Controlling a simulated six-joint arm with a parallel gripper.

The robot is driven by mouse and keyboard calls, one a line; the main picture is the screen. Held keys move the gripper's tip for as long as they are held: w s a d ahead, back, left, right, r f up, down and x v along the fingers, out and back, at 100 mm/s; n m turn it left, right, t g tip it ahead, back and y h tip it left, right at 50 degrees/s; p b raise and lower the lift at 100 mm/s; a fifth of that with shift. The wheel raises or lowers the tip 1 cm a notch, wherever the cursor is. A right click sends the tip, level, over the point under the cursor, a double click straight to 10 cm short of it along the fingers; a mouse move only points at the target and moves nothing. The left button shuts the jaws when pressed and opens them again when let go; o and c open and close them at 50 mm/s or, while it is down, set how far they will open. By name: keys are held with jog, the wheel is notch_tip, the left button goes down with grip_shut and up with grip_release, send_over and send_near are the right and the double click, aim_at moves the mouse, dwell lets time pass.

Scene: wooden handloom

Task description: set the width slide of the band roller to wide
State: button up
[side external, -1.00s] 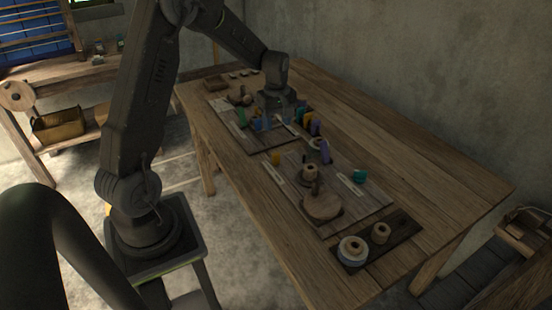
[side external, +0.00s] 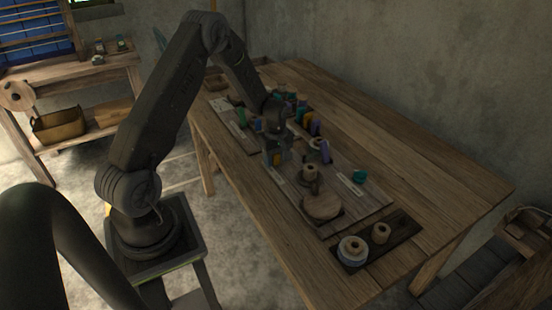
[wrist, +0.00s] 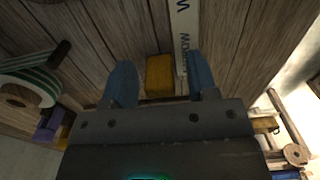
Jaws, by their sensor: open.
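The yellow slide knob (wrist: 160,75) sits beside a white lettered strip (wrist: 182,45) in the wrist view. Part of the lettering, including a W, can be read sideways. My gripper (wrist: 161,71) is open, with one blue finger on each side of the knob; I cannot tell whether either finger touches it. In the side view my gripper (side external: 275,158) is low over the left edge of the near board (side external: 345,205) and hides the knob. That board carries a round wooden disc (side external: 322,206) with an upright handle and a wooden spool (side external: 309,172).
A teal block (side external: 360,176) stands by another pale strip on the board's right. A dark tray (side external: 345,263) with a blue-white roll (side external: 352,249) and a small wooden roll (side external: 380,233) lies in front. Several coloured blocks stand behind. The table's right side is clear.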

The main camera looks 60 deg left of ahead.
jog(key=shift+f, duration=0.2)
grip_shut()
dwell(0.4)
